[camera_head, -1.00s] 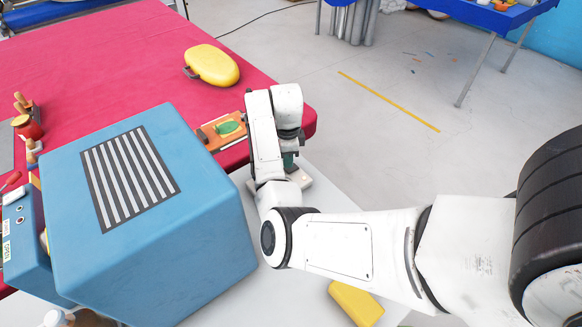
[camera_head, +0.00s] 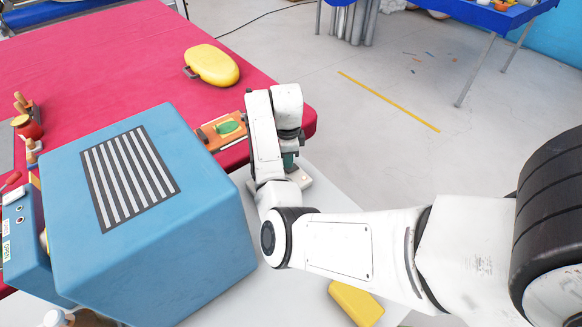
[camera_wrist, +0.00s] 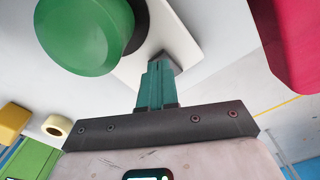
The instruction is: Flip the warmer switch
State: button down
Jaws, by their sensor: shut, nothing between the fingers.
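A small white device (camera_head: 300,180) lies on the pale table beside the red table's corner, mostly hidden under my wrist in the head view. In the wrist view its white plate (camera_wrist: 188,38) carries a large green dome (camera_wrist: 85,32) on a dark collar. A small dark grey block (camera_wrist: 166,60), which looks like the switch, sits on the plate at my fingertips. My gripper (camera_wrist: 159,68) has its teal fingers together with nothing between them. The tips are at the grey block; I cannot tell whether they touch it. The gripper also shows in the head view (camera_head: 289,162), partly hidden.
A large blue box (camera_head: 215,215) with a striped panel stands left of my arm. An orange board with a green disc (camera_head: 228,127) lies near the device. A yellow block (camera_head: 355,303) lies in front, and a yellow case (camera_head: 212,65) is on the red table (camera_head: 110,60).

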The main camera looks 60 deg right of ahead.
jog(key=shift+f+b, duration=0.55)
jog(key=shift+f, duration=0.4)
dwell(0.4)
jog(key=shift+r, duration=0.1)
jog(key=shift+r+p, duration=3.15)
jog(key=shift+r, duration=0.3)
